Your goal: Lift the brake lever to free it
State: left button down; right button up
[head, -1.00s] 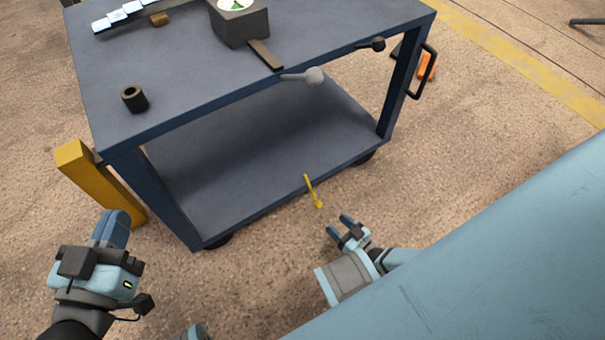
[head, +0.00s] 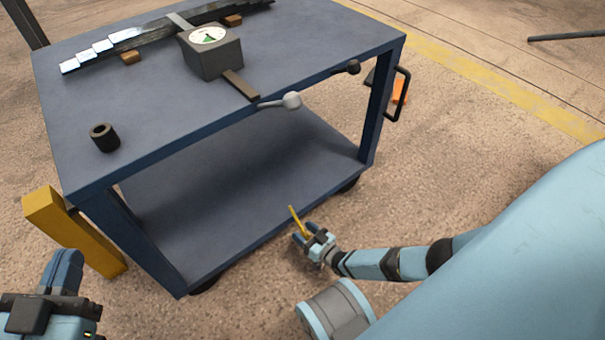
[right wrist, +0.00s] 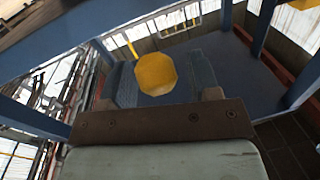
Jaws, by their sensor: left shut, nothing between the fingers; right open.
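The yellow brake lever (head: 295,220) sticks out at the lower front edge of the blue cart (head: 200,270). My right gripper (head: 303,236) is at the lever's outer end, fingers open. In the right wrist view the lever's yellow octagonal end (right wrist: 156,74) appears between the two open fingers, with a gap to each side. Whether the fingers touch it cannot be told. My left gripper (head: 64,268) is shut and empty at the lower left, away from the lever, partly cut off by the picture's edge.
On the cart top are a gauge box (head: 213,56), a stack of leaf strips (head: 125,36) and a black ring (head: 104,138). A grey ball-ended handle (head: 290,101) and a black knob (head: 352,67) jut from the front edge. A yellow post (head: 70,230) stands at left.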

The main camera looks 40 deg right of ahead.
jog(key=shift+w+a, duration=0.1)
jog(key=shift+w, duration=0.4)
